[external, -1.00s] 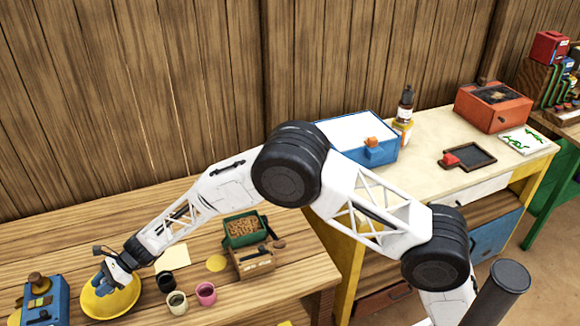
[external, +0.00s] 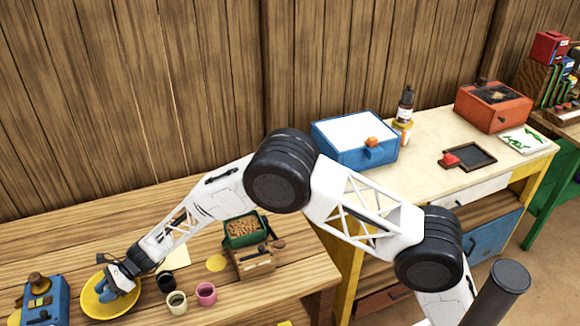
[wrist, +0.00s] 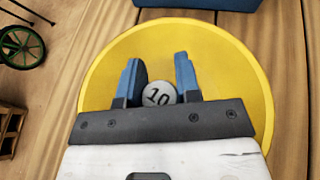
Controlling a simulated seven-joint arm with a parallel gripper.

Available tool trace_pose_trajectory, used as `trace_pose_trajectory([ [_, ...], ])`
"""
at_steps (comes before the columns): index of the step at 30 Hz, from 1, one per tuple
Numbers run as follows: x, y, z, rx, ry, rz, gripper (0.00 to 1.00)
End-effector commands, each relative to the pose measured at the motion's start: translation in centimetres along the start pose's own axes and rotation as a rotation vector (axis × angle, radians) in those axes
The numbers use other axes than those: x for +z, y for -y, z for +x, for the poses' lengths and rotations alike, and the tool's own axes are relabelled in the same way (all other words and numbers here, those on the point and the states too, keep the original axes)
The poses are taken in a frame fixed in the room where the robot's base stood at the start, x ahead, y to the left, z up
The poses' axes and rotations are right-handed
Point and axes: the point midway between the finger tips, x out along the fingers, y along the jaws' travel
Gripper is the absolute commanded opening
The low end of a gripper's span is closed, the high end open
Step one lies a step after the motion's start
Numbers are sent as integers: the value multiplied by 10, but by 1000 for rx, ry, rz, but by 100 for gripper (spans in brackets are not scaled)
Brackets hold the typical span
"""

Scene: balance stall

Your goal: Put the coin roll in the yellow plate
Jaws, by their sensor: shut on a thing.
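The yellow plate (external: 92,306) lies on the wooden table at the left; it also fills much of the wrist view (wrist: 243,75). My gripper (external: 108,291) is over the plate. In the wrist view its two blue fingers (wrist: 160,80) point over the plate's middle. The coin roll (wrist: 158,94) shows between the fingers as a round grey end marked "10". My gripper is shut on it. The roll's lower part is hidden by the gripper body, and I cannot tell whether it touches the plate.
A blue device (external: 45,300) stands just left of the plate. A black cup (external: 166,281), a cream cup (external: 177,302) and a pink cup (external: 206,293) stand to its right. A green box (external: 242,231) with brown contents is farther right. A green wheel (wrist: 22,46) is near the plate.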

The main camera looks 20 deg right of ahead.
Motion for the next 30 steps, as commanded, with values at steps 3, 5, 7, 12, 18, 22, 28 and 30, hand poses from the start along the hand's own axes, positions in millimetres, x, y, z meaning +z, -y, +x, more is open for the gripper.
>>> trace_pose_trajectory([
  [3,1,0,0,0,1,0,0],
  [5,1,0,0,0,0,0,0],
  [7,0,0,0,0,0,0,0],
  [12,-2,0,1,0,0,0,43],
  [18,-2,0,1,0,0,0,56],
  [22,-2,0,1,0,0,0,56],
  [28,1,0,-2,-1,0,0,56],
  [30,1,1,-6,-1,1,0,56],
])
